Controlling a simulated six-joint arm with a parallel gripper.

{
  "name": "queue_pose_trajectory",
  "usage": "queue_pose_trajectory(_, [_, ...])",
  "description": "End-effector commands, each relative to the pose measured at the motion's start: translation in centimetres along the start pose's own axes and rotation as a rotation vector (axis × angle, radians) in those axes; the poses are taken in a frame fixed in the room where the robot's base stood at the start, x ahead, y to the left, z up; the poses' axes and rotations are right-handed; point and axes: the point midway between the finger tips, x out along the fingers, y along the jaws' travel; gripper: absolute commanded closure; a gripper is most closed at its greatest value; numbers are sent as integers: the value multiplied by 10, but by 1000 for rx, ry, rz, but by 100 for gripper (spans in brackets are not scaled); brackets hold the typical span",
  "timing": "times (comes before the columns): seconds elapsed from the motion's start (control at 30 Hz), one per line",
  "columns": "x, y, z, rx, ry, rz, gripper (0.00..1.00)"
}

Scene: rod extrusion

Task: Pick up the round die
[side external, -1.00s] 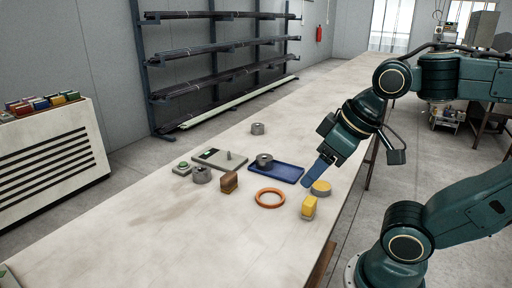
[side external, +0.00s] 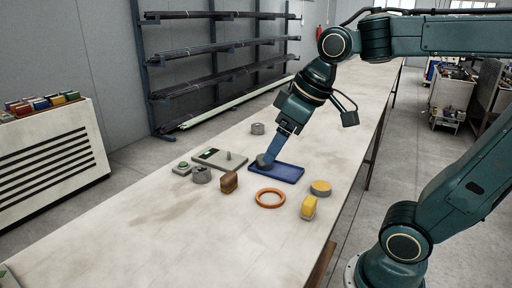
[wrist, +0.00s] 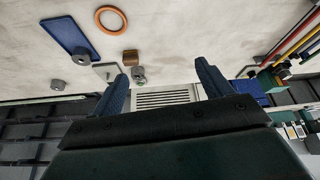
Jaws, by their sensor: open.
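Three short grey round pieces could be the round die; I cannot tell which. One sits at the table's back (side external: 258,128) and also shows in the wrist view (wrist: 57,86). One with a hole stands beside the flat plate (side external: 201,175). A third sits on the blue tray (side external: 287,173), partly hidden behind my fingers in the side view. My gripper (side external: 268,158) is open and empty, pointing down over the tray's left end in that view. In the wrist view, the blue tray (wrist: 68,34) lies left of my fingers (wrist: 161,75), apart from them.
An orange ring (side external: 270,198), a yellow block (side external: 309,207), a yellow-topped disc (side external: 320,188) and a brown block (side external: 229,182) stand nearby. The table's front left is clear.

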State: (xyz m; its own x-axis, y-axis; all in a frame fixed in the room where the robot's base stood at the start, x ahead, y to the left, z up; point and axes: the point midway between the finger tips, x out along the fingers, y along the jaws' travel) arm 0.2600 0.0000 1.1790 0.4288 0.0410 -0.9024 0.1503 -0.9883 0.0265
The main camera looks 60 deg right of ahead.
Motion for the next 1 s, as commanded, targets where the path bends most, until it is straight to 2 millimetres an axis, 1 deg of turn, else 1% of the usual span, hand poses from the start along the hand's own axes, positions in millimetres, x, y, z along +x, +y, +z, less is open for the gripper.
queue_pose_trajectory(0.03, [4,4,-12,-14,-9,-6,22])
queue_pose_trajectory(0.2, [16,18,-49,-80,-25,-32,22])
queue_pose_trajectory(0.37, [32,33,-82,-139,-37,-58,22])
queue_pose_trajectory(0.5, [50,50,-107,-191,-46,-82,22])
queue_pose_trajectory(0.67, [74,71,-133,-249,-52,-111,22])
queue_pose_trajectory(0.8, [99,91,-152,-299,-56,-139,22])
queue_pose_trajectory(0.87, [109,100,-159,-320,-57,-151,22])
queue_pose_trajectory(1.0, [137,123,-172,-369,-57,-179,22])
